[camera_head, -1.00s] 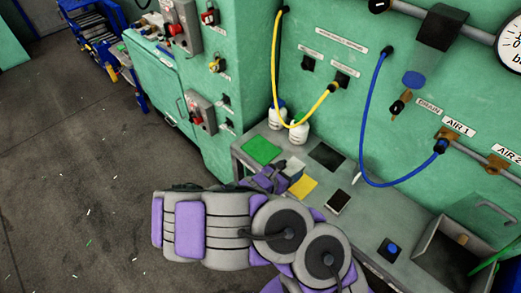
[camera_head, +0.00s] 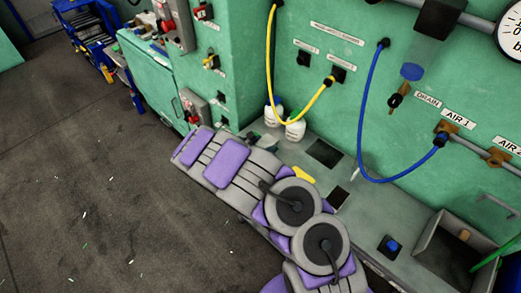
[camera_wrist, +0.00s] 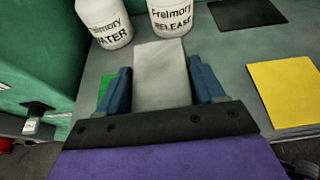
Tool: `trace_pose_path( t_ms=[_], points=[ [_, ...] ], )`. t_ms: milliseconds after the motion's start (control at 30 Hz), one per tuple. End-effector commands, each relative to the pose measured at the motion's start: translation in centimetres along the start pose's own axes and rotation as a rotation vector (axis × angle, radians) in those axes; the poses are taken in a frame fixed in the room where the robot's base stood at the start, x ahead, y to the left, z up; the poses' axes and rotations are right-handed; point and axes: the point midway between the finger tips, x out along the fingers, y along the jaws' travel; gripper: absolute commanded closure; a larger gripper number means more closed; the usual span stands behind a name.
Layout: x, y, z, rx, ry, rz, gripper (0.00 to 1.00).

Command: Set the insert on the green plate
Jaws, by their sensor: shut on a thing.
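My gripper (camera_wrist: 162,92) shows in the wrist view, its two dark blue fingers closed on the sides of the insert (camera_wrist: 159,62). The insert is a pale grey-white block that extends forward between the fingers. A small strip of the green plate (camera_wrist: 104,89) shows just left of the left finger; the rest is hidden behind the finger and insert. I cannot tell how high the insert is above the plate or bench. In the head view my arm covers the gripper, the insert and the green plate.
Two white bottles, marked water (camera_wrist: 104,24) and release (camera_wrist: 173,17), stand close beyond the insert. A yellow plate (camera_wrist: 285,92) lies to the right and a black plate (camera_wrist: 246,12) at the back right. The grey bench (camera_head: 368,215) also holds a blue button (camera_head: 391,246) and an open bin (camera_head: 447,252).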

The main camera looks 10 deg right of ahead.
Motion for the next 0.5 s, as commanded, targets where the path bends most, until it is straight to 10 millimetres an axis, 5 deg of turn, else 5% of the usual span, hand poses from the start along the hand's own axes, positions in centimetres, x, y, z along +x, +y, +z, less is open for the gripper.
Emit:
trace_pose_path(
  t_ms=[267, 500],
  points=[
    [0.4, 1.5, -0.2, 0.002, 0.001, 0.002, 0.85],
    [1.8, 1.3, -3.2, 0.002, 0.002, 0.0, 0.85]
  ],
)
